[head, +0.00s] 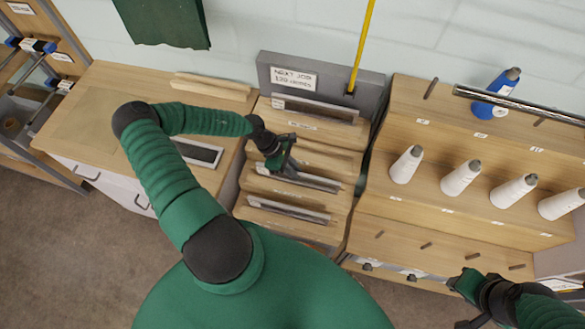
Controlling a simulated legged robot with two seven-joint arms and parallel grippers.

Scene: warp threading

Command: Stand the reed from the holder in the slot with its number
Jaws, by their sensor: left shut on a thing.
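The stepped wooden rack (262,187) stands in the middle, with small labels on its steps. My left gripper (284,171) is over a middle step, shut on a long, thin, grey-framed reed (318,183). The reed lies along that step; whether it is seated in a slot is hidden by the gripper. Another reed (290,209) stands on the step below. A further reed (315,107) is at the top, under a sign (293,78) reading "NEXT JOB 120 dents". My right gripper (466,300) is at the lower right, away from the rack, seemingly open and empty.
A wooden desk (95,110) on the left carries a dark framed piece (197,152) and a pale wooden bar (210,87). A wooden stand with several white cones (461,178) and a blue cone (497,92) is on the right. A yellow rod (363,45) rises behind the rack.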

